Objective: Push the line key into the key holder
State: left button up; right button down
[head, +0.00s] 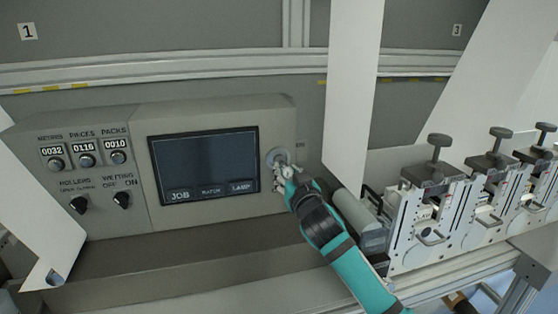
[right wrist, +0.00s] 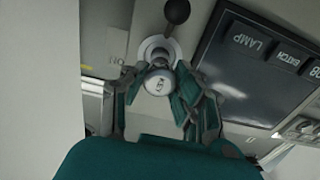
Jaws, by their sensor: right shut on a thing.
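The key holder (head: 277,156) is a round pale fitting on the grey panel, right of the dark screen. It also shows in the right wrist view as a light ring (right wrist: 153,46). My right gripper (head: 284,174) is at the holder, its fingers shut around a small silver round-ended piece, which looks like the line key (right wrist: 158,83). In the right wrist view the gripper (right wrist: 157,90) has one finger on each side of it. The key's end lies in front of the ring; I cannot tell how deep it sits. My left gripper is not in view.
The screen (head: 204,163) is beside the holder. A dark round knob (right wrist: 177,10) shows by the ring in the right wrist view. Counters and switches (head: 87,158) are at left. White paper webs (head: 352,80) and slitter units (head: 425,215) stand close to the right of my arm.

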jog(key=shift+p+v, duration=1.35)
jog(key=shift+v, duration=1.75)
jog(key=shift+s+d, duration=0.15)
jog(key=shift+s, duration=0.4)
